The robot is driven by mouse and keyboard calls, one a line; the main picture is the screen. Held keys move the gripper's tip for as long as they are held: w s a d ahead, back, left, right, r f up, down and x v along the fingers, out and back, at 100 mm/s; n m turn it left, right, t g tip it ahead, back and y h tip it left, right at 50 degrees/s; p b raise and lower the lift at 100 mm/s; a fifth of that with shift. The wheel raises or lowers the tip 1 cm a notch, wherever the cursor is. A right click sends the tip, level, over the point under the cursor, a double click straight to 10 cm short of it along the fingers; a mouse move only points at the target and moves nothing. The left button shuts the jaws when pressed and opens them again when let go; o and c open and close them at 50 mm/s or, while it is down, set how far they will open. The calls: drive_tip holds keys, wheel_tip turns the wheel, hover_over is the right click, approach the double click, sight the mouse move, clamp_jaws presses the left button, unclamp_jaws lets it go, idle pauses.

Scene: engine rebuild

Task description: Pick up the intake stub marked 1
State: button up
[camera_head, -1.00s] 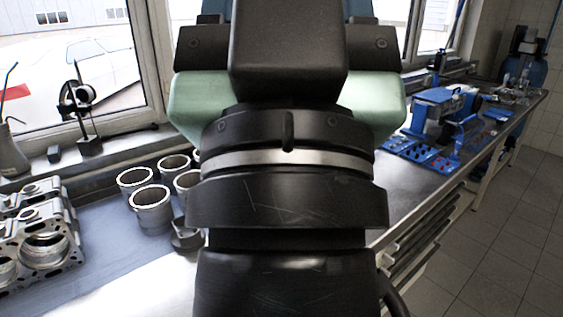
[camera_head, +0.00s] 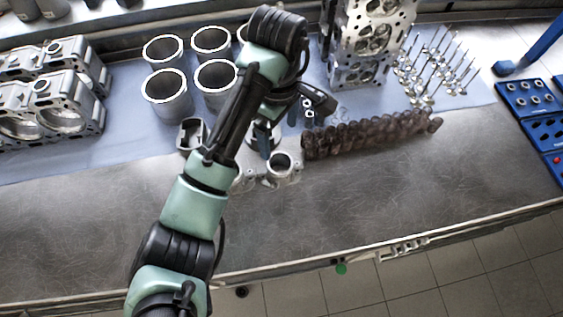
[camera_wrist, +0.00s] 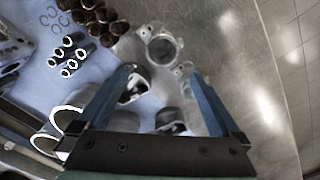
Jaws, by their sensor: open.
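Several grey metal stubs lie near the middle of the bench; I cannot read a number on any of them, so I cannot tell which is marked 1. In the head view one round-mouthed stub (camera_head: 282,168) stands in front of my gripper, with another (camera_head: 243,180) to its left, partly behind my arm. My gripper (camera_head: 286,135) is open, its blue fingers pointing down among them. In the wrist view the open gripper (camera_wrist: 160,76) has one stub (camera_wrist: 134,88) beside the left finger, a flanged stub (camera_wrist: 162,46) beyond the fingertips and another part (camera_wrist: 171,121) between the fingers.
A dark brown lumpy row of parts (camera_head: 370,135) lies right of my gripper. Cylinder liners (camera_head: 167,97) stand behind left, a cylinder head (camera_head: 370,40) behind right. A small hollow part (camera_head: 192,133) sits left of my arm. The bench front (camera_head: 370,215) is bare.

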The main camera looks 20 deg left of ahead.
drive_tip(key=b, duration=0.4)
hover_over(278, 152)
drive_tip(key=s+d, duration=0.1)
drive_tip(key=s, duration=0.1)
wheel_tip(278, 152, down, 6)
drive_tip(key=shift+f+b, duration=0.5)
drive_tip(key=shift+f, duration=0.05)
drive_tip(key=shift+s+d+f+p, duration=0.15)
drive_tip(key=shift+f+p, duration=0.2)
drive_tip(key=shift+f, duration=2.2)
drive_tip(key=shift+c, duration=0.2)
clamp_jaws()
